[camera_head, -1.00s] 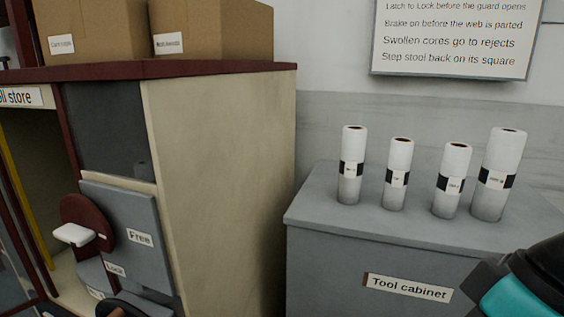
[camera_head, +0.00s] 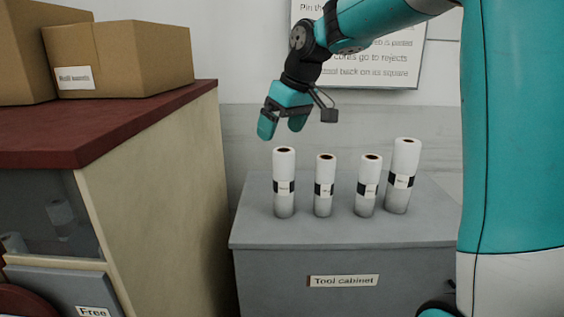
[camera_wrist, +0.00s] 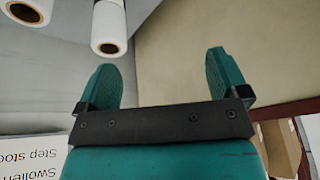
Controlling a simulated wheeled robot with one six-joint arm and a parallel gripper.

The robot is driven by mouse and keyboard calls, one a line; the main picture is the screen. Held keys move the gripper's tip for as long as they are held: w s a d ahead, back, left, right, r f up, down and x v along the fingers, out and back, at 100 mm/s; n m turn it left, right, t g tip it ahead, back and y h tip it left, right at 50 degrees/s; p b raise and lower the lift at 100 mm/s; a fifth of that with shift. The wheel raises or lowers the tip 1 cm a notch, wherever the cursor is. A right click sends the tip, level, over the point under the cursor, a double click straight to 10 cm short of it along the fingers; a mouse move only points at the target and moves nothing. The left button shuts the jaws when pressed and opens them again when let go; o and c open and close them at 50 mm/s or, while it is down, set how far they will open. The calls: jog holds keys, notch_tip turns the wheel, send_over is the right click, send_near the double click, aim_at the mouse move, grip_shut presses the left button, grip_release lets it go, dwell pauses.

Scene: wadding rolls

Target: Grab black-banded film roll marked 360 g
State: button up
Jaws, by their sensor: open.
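Several white film rolls with black bands stand upright in a row on the grey tool cabinet (camera_head: 300,236). They are the far left roll (camera_head: 284,160), the second roll (camera_head: 324,168), the third roll (camera_head: 370,168) and the tall far right roll (camera_head: 405,158). Their band labels are too small to read, so I cannot tell which is marked 360 g. My gripper (camera_head: 281,132) is open and empty, above and slightly left of the far left roll. In the wrist view my gripper (camera_wrist: 172,80) has its fingers apart, with one roll (camera_wrist: 110,28) near the left finger and another roll (camera_wrist: 28,10) at the top left corner.
A beige cabinet with a dark red top (camera_head: 120,125) stands at the left, close to the tool cabinet. Cardboard boxes (camera_head: 120,58) sit on it. A wall sign (camera_head: 400,60) hangs behind my arm. The tool cabinet's front top is clear.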

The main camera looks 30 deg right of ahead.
jog(key=m+p, duration=0.1)
jog(key=p, duration=0.1)
send_near(284, 150)
jog(key=shift+t+h, duration=0.3)
jog(key=shift+h, duration=0.2)
jog(key=x, duration=0.2)
jog(key=p+x, duration=0.1)
jog(key=x, duration=0.1)
jog(key=p+x, duration=0.1)
jog(key=x, duration=0.1)
jog(key=shift+s+a+f, duration=0.3)
jog(key=shift+a+f, duration=0.05)
jog(key=shift+p+x, duration=1.8)
jog(key=shift+x, duration=1.1)
jog(key=shift+a, duration=0.1)
jog(key=c, duration=1.4)
jog(key=shift+r, duration=0.1)
jog(key=shift+c, duration=0.8)
jog(key=shift+r, duration=0.1)
